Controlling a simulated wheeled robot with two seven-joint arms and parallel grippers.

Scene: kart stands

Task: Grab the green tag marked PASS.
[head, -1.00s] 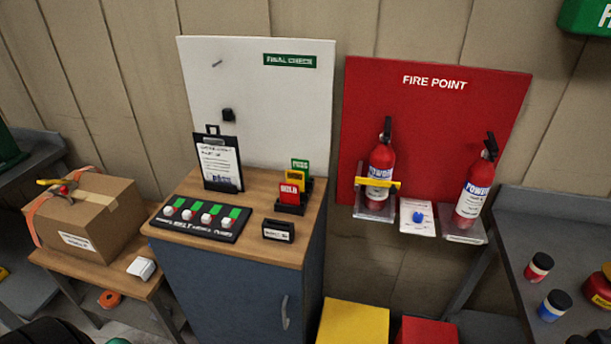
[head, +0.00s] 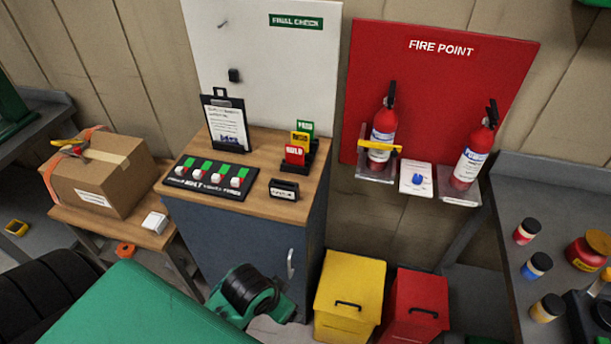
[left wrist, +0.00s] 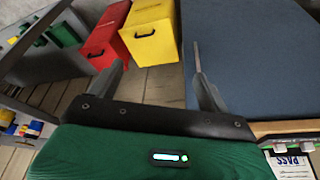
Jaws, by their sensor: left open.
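The green PASS tag (head: 305,128) stands upright at the back of a small black rack (head: 311,158) on the wooden cabinet top. A yellow tag (head: 300,140) and a red HOLD tag (head: 294,155) stand in front of it and hide its lower part. My left gripper (left wrist: 157,58) shows in the left wrist view, its fingers spread and empty beside the blue cabinet. Its fingers are not visible in the head view, where green and black parts of my left arm rise in front of the cabinet. My right gripper is not in view.
A switch panel (head: 209,178), a clipboard (head: 226,125) and a small black holder (head: 284,190) share the cabinet top. Yellow (head: 349,290) and red (head: 417,300) bins stand right of the cabinet.

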